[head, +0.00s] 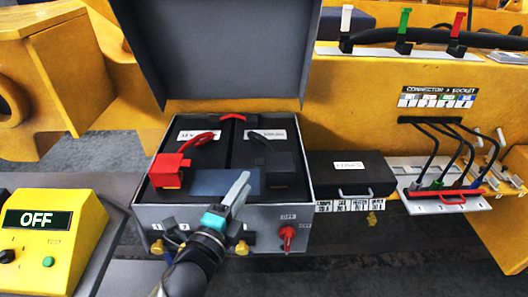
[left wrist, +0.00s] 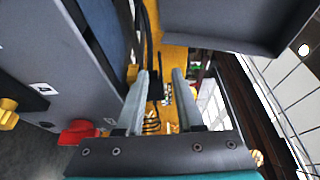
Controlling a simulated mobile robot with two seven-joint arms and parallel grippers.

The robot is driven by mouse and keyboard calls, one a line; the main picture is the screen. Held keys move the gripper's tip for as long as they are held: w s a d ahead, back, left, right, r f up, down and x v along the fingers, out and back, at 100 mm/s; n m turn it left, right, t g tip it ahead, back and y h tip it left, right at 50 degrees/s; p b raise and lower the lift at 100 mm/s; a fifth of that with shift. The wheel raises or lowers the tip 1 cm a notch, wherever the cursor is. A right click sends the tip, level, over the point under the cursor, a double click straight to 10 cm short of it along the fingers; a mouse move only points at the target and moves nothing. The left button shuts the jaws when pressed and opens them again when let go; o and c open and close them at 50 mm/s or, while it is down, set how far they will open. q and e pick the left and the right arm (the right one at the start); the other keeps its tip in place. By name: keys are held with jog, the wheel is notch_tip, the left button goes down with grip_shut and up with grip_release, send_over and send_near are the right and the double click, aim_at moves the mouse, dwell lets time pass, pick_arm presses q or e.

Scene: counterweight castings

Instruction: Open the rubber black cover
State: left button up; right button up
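The battery box (head: 160,215) stands in the middle of the head view with its grey lid (head: 225,50) raised. Inside at the right is a black cover (head: 283,168) with a black cable or strap (head: 262,141) behind it. It looks closed. A matching red cover (head: 168,170) sits at the left. My left gripper (head: 241,188) is over the box's front edge, left of the black cover and apart from it. In the left wrist view the gripper (left wrist: 160,85) has its fingers spread with nothing between them. My right gripper is not in view.
A red knob (head: 287,235) labelled OFF is on the box front, with yellow knobs nearby. A closed black fuse box (head: 350,185) is to the right, then a cable connector panel (head: 440,203). A yellow unit (head: 35,240) reading OFF is at the left.

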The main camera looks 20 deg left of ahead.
aim_at(275, 171)
pick_arm(q)
jog(key=w, duration=0.4)
jog(key=w+d, duration=0.1)
jog(key=w, duration=0.7)
jog(key=shift+d+p, duration=0.2)
jog(key=shift+p, duration=0.15)
jog(key=shift+c, duration=0.2)
grip_shut()
dwell(0.8)
